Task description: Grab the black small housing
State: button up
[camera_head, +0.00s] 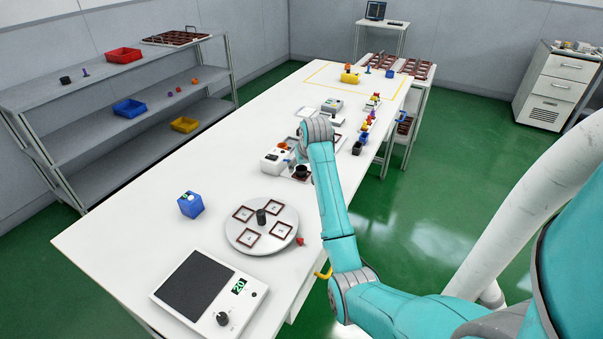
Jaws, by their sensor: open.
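My teal arm reaches over the white table, and my gripper (301,164) is small and partly hidden below the grey wrist, beside a white device (276,159). It is open. A black piece (302,172) shows just under the gripper; I cannot tell whether it is a housing or touches the fingers. Another small black housing-like piece (357,148) stands to the right of the wrist, at the near end of a row of coloured parts. A further small black piece (65,80) lies on the top shelf at the left.
A round turntable (234,236) with several framed squares and a dark central post stands nearer on the table (130,225). A scale (190,283) and a blue box (191,205) are near it. Coloured parts (365,127) line the right edge. The table's left side is mostly clear.

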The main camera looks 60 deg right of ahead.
jog(key=shift+w+d+f, duration=0.2)
jog(key=shift+w+f, duration=0.1)
jog(key=shift+f, duration=0.35)
jog(key=c, duration=1)
